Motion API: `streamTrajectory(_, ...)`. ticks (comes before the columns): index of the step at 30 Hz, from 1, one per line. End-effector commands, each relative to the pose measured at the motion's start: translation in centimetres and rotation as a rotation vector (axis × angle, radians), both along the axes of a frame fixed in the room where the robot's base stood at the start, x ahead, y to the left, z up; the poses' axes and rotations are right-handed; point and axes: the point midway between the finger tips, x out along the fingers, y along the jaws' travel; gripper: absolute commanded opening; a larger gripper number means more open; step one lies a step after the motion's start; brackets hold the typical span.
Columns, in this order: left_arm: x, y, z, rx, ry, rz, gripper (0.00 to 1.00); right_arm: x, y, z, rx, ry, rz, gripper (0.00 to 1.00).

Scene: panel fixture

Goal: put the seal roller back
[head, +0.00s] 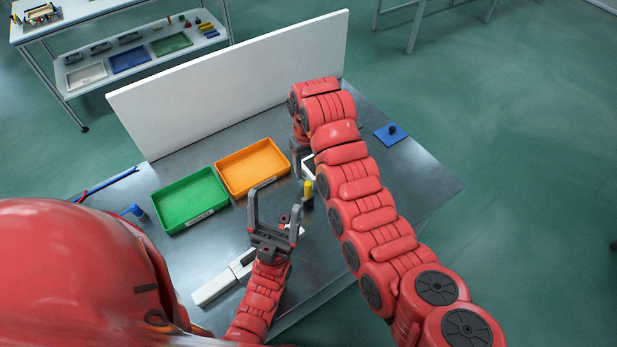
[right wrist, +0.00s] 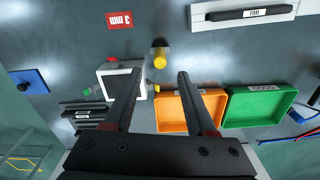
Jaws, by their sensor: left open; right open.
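A short upright piece with a yellow top and a dark base (head: 307,190) stands on the metal table; it may be the seal roller, but I cannot be sure. In the right wrist view the yellow piece (right wrist: 160,60) shows just beyond the gap between my right fingertips. My right gripper (right wrist: 157,76) is open and empty. In the head view it is mostly hidden behind its own arm. My left gripper (head: 275,199) is open and empty, left of the yellow piece and in front of the orange tray.
Green (head: 190,201) and orange (head: 252,167) trays stand before a tall white panel (head: 230,85). A white open box (right wrist: 108,82) is near the right gripper. A blue pad (head: 391,134) lies right; a long white holder (head: 214,288) lies front left. A red card (right wrist: 119,20) lies flat.

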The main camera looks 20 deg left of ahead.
Motion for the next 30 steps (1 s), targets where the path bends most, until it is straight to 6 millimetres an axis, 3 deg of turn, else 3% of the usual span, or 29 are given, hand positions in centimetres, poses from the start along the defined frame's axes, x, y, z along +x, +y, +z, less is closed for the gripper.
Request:
streamTrajectory(1, 0.0, 0.0, 0.7, 0.0, 0.0, 0.0, 0.82, 0.0, 0.0, 1.0, 0.001, 0.0, 0.0, 0.56)
streamTrajectory(6, 0.0, 0.0, 1.0, 0.0, 0.001, 0.0, 0.82, 0.0, 0.0, 1.5, 0.0, -0.003, 0.0, 0.56)
streamTrajectory(13, 0.0, 0.0, 0.9, 0.0, 0.001, 0.0, 0.82, 0.1, 0.0, 1.4, 0.003, -0.004, -0.001, 0.56)
streamTrajectory(16, 0.0, 0.0, 0.9, 0.0, 0.001, 0.0, 0.82, 1.1, 0.2, 0.4, 0.038, -0.037, -0.019, 0.56)
streamTrajectory(20, 0.0, 0.0, 0.9, 0.0, 0.001, 0.0, 0.82, 5.7, 0.6, -2.4, 0.181, -0.19, -0.092, 0.56)
streamTrajectory(23, 0.0, 0.0, 0.9, 0.0, 0.001, 0.0, 0.82, 10.8, -0.1, -4.1, 0.337, -0.393, -0.18, 0.56)
streamTrajectory(27, 0.0, 0.0, 0.9, 0.0, 0.001, 0.0, 0.82, 16.7, -3.9, -4.1, 0.527, -0.724, -0.305, 0.56)
streamTrajectory(30, 0.0, 0.0, 0.9, 0.0, 0.001, 0.0, 0.82, 19.0, -8.3, -2.1, 0.638, -0.985, -0.377, 0.56)
